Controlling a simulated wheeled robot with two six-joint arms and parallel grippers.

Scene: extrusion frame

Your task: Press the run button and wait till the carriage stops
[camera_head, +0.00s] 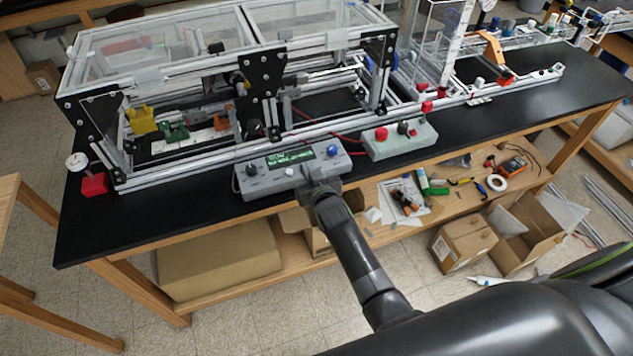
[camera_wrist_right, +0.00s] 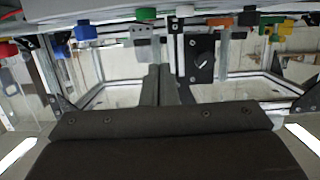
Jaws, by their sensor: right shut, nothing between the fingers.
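A grey control box (camera_head: 282,173) with a lit green display (camera_head: 290,157) sits at the bench's front edge. It carries a black knob (camera_head: 252,170), a white button (camera_head: 290,171) and a blue button (camera_head: 332,151). I cannot read which is the run button. My right gripper (camera_head: 314,174) is shut and empty at the box's front right, below the blue button; contact cannot be told. Its fingers show together in the right wrist view (camera_wrist_right: 160,70). A black plate assembly (camera_head: 261,88), seemingly the carriage, stands mid-frame. My left gripper is out of view.
The extrusion frame (camera_head: 190,152) fills the bench behind the box. A second grey box (camera_head: 400,141) with a red button (camera_head: 381,134) stands to the right. A dial gauge (camera_head: 76,161) and red block (camera_head: 94,184) are at the left end. Cartons (camera_head: 463,245) lie below.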

